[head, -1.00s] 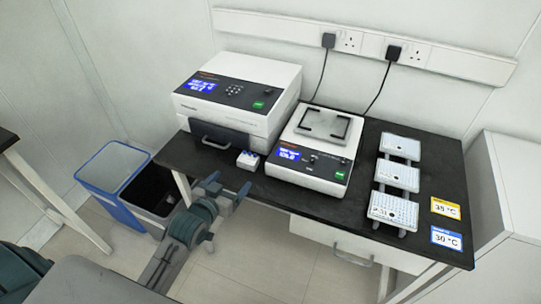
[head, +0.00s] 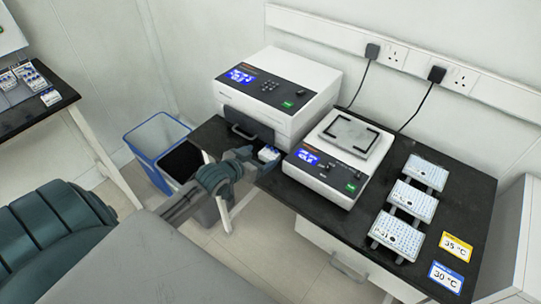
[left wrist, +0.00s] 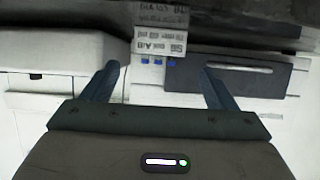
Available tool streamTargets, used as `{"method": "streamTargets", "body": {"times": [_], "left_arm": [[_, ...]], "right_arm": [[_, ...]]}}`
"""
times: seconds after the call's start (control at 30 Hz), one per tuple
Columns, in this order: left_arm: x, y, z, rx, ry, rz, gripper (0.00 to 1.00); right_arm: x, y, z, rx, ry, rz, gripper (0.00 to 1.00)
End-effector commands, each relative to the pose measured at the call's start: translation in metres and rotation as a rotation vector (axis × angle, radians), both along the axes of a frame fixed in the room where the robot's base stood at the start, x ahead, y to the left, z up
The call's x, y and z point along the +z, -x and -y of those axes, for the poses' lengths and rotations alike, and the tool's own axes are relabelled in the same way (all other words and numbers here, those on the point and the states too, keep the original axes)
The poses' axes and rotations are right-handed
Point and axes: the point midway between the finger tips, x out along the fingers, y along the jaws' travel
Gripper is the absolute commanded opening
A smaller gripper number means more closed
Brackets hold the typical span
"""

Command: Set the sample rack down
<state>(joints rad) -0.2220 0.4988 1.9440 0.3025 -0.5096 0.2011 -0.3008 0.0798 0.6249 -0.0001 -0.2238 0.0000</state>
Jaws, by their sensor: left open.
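The sample rack, a small white block with blue-capped tubes (head: 269,154), stands on the black bench top at its front edge, beside the large white instrument. In the left wrist view the rack (left wrist: 161,44) shows beyond the fingertips, in line with the gap between them, with printed labels on its face. My left gripper (head: 250,158) is open and close to the rack on its near side. The wrist view shows both fingers (left wrist: 158,80) spread with nothing between them. The gripper hides part of the bench edge. My right gripper is not in view.
The white instrument (head: 316,85) stands behind the rack, and a second white device (head: 338,188) stands right of it. Several white plates on stands (head: 411,200) are further right. A blue-rimmed bin (head: 156,136) is left of the bench. Another table (head: 50,110) holds more racks.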

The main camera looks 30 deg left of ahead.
Motion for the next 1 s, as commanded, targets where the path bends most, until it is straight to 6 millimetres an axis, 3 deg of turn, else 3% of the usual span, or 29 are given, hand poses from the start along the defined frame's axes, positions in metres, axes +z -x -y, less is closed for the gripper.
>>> {"method": "streamTargets", "body": {"times": [0.4, 0.67, 0.93, 1.0], "left_arm": [[-0.019, -0.045, 0.006, 0.002, 0.002, 0.001, 0.8], [-0.022, -0.048, 0.006, 0.0, -0.001, 0.0, 0.8], [-0.022, -0.048, 0.006, 0.0, -0.001, 0.0, 0.31], [-0.021, -0.048, 0.006, 0.0, -0.001, 0.0, 0.27]], "right_arm": [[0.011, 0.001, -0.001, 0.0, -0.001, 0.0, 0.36], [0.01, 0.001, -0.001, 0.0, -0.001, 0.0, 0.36], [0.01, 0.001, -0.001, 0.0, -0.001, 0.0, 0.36], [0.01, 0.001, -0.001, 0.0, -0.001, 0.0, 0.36]]}}
